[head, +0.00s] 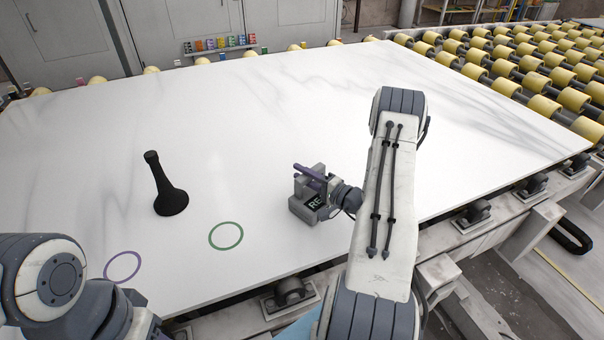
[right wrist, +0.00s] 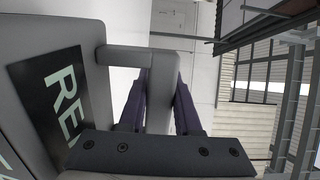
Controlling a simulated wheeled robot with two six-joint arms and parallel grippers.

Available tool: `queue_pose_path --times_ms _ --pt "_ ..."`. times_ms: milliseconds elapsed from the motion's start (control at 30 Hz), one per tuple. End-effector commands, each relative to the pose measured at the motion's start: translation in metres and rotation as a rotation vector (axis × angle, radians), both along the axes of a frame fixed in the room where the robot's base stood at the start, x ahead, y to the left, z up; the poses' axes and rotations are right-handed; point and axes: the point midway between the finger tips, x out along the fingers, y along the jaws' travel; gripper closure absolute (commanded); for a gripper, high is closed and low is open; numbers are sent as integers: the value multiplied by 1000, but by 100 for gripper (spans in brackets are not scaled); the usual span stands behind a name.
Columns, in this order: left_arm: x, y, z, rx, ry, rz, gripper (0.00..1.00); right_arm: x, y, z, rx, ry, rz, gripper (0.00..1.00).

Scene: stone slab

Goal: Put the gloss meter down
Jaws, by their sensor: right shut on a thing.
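The gloss meter (head: 307,207) is a grey box with a dark display showing pale letters and a handle on top. In the head view it is just above or on the white slab, right of the green ring; I cannot tell if it touches. My right gripper (head: 312,175) is shut on its handle. In the right wrist view the gripper's purple fingers (right wrist: 162,82) stand on either side of the grey handle, with the meter's body (right wrist: 82,42) to the left. My left arm shows at the lower left, but its gripper is out of view.
The white slab (head: 240,110) has a green ring (head: 226,249) and a purple ring (head: 122,281) marked near its front edge. A black flared-base object (head: 167,191) stands left of the green ring. The slab's middle and back are clear. Yellow rollers (head: 520,75) lie beyond the right edge.

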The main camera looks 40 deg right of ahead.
Motion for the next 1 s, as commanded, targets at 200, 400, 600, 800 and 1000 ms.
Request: queue_pose_path --times_ms 200,400,600,800,1000 --pt "0 0 1 0 0 0 50 0 -1 -2 -2 -4 -1 100" --pt "0 0 -4 0 0 0 50 0 -1 -6 -1 -3 -1 100" --pt "0 0 -3 0 0 0 50 0 -1 -6 0 -1 -1 38" --pt "0 0 -3 0 0 0 50 0 -1 -5 0 -1 0 38" --pt "0 0 -3 0 0 0 50 -11 -5 -5 1 0 -4 38"
